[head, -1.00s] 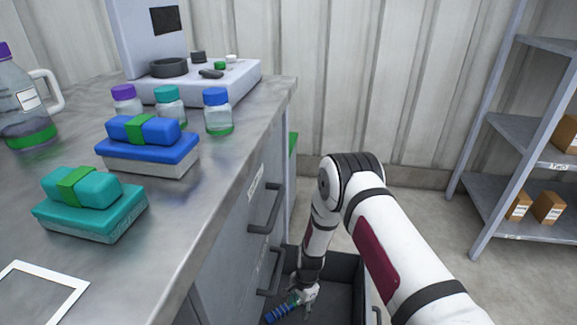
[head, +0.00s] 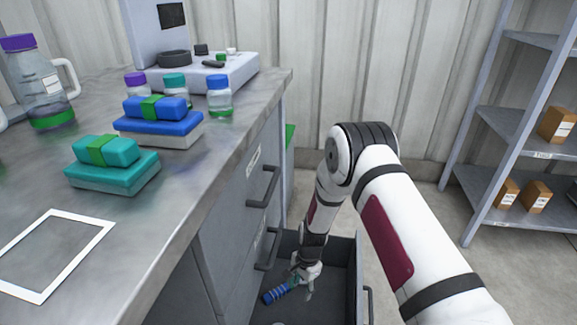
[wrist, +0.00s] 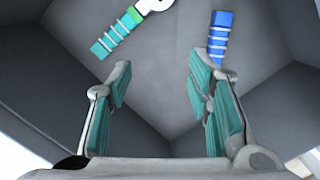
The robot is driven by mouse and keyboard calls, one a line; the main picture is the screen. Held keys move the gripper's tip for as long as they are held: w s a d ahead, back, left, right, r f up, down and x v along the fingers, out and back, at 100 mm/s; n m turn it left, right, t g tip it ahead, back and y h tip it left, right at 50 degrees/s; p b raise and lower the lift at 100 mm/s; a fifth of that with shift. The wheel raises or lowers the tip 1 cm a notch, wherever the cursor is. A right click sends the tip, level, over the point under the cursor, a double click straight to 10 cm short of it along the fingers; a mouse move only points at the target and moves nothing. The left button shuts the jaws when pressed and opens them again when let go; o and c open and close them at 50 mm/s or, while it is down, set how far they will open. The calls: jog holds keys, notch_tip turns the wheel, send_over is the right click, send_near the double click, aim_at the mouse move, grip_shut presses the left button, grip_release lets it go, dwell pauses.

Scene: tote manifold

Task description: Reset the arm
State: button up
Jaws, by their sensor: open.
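My gripper (head: 303,280) points down into an open dark drawer (head: 335,285) in the head view. In the wrist view my gripper (wrist: 160,75) shows two teal-padded fingers spread apart with nothing between them. A blue ribbed handle (wrist: 219,38) lies on the drawer floor beyond the right finger. A teal ribbed handle with a green band (wrist: 120,32) and a pale curved end lies beyond the left finger, cut off by the top edge. The blue handle also shows in the head view (head: 275,293), left of the gripper.
A metal counter (head: 185,215) at left holds blue (head: 160,128) and teal (head: 115,178) boxes, a white square outline (head: 100,232), several small bottles, a jug (head: 40,85) and a device (head: 215,80). Drawer handles (head: 264,190) stick out. Shelves (head: 500,205) stand at right.

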jog(key=s+d+r+n, duration=0.1)
jog(key=d+r+n, duration=0.15)
jog(key=r, duration=1.35)
jog(key=s+d+r+n, duration=0.2)
jog(key=d+r, duration=0.1)
jog(key=r, duration=1.3)
jog(key=s+d+r+n, duration=0.2)
jog(key=s+d+r, duration=0.2)
jog(key=s+r, duration=0.55)
jog(key=s+d+r+n, duration=0.1)
jog(key=s+d+r, duration=0.15)
jog(key=s, duration=0.65)
jog(key=s+d+r+n+t+h, duration=0.1)
jog(key=s+r, duration=0.3)
jog(key=s, duration=0.4)
jog(key=s+d+r+n, duration=0.2)
jog(key=s+r, duration=0.1)
jog(key=s, duration=0.6)
notch_tip(320, 180, up, 36)
jog(key=t+p, duration=0.4)
jog(key=p, duration=3)
jog(key=shift+w+d+f, duration=0.15)
jog(key=shift+w, duration=0.1)
